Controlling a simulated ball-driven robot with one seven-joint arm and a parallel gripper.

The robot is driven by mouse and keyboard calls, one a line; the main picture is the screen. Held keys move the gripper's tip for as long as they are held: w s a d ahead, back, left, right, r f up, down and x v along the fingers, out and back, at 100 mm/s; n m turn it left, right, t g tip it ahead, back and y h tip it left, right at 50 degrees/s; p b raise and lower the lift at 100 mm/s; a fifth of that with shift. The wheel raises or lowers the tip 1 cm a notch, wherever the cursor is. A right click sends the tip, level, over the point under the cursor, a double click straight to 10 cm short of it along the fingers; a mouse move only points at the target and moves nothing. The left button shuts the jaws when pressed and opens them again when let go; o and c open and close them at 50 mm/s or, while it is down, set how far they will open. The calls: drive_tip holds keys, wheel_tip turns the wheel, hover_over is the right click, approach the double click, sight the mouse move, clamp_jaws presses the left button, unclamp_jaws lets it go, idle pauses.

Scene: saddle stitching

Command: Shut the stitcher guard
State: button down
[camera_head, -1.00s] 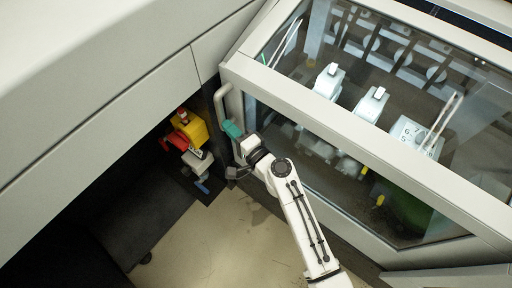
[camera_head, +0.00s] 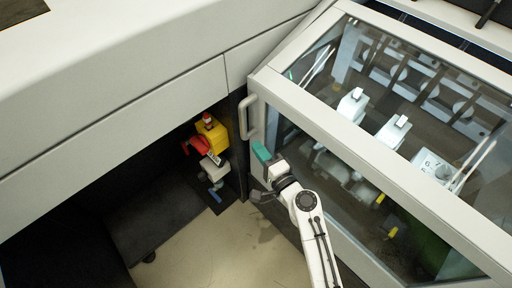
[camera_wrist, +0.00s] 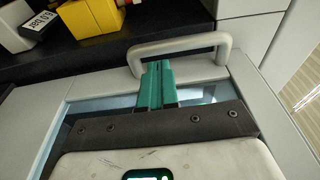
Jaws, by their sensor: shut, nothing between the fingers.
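The stitcher guard (camera_head: 345,118) is a pale grey frame with clear panels over the stitching heads. It looks lowered over the machine, its left edge close to the grey housing. Its D-shaped handle (camera_head: 248,117) is at its left end and also shows in the wrist view (camera_wrist: 180,44). My gripper (camera_head: 261,153) has teal fingers, closed together and empty. In the head view it is just below the handle. In the wrist view the fingertips (camera_wrist: 157,66) point at the handle bar, a little short of it; I cannot tell whether they touch.
A yellow unit (camera_head: 211,134) with red and white parts stands in the dark recess left of the handle. The long grey housing (camera_head: 140,100) runs along the upper left. Bare floor (camera_head: 215,250) is open at the lower middle.

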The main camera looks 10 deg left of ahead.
drive_tip(key=v, duration=0.8)
drive_tip(key=shift+s+d+b, duration=0.2)
drive_tip(key=shift+d+b, duration=0.1)
drive_tip(key=shift+b, duration=0.15)
drive_tip(key=shift+f, duration=0.1)
drive_tip(key=s+d+f+n+g+h, duration=0.2)
drive_tip(key=s+d+f+n+g, duration=0.15)
drive_tip(key=s+d, duration=0.25)
drive_tip(key=s+d+f+n+g+h, duration=0.3)
drive_tip(key=s+d+n+g, duration=0.1)
drive_tip(key=s+d+n, duration=0.15)
drive_tip(key=s+d+r+g+h, duration=0.1)
drive_tip(key=s+d+g+h, duration=0.3)
drive_tip(key=s+d, duration=1.1)
drive_tip(key=d+h, duration=0.2)
drive_tip(key=h, duration=0.1)
drive_tip(key=shift+s+g, duration=0.35)
